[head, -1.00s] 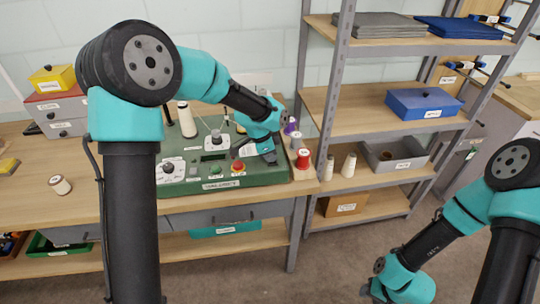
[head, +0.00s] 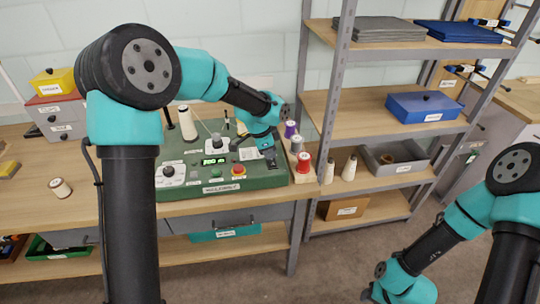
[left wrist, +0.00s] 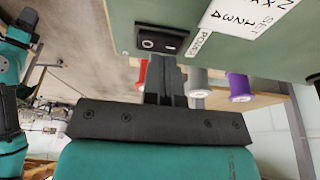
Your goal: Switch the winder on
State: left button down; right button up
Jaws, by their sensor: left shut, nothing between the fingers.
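The winder (head: 275,180) is a green box on the wooden bench, with dials, a green button, a red button and a small display (head: 213,161) lit with green digits. In the left wrist view, a black rocker power switch (left wrist: 160,40) with a POWER label is on the winder's green side. My left gripper (head: 270,160) is at the winder's right end. In the left wrist view its shut, empty fingers (left wrist: 165,72) point at the switch area, close to its lower edge; I cannot tell whether they touch. My right arm hangs at the lower right; its fingers are out of view.
Purple, grey and red thread spools (head: 304,163) stand on a wooden strip right of the winder, close to my left gripper. A metal shelf unit (head: 385,105) with boxes and cones stands further right. A loose spool (head: 60,188) is on the bench's left.

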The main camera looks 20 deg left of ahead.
pick_arm(q)
jog(key=v, duration=1.2)
jog(key=shift+d+r, duration=0.25)
jog(key=shift+d, duration=0.05)
jog(key=shift+w, duration=0.1)
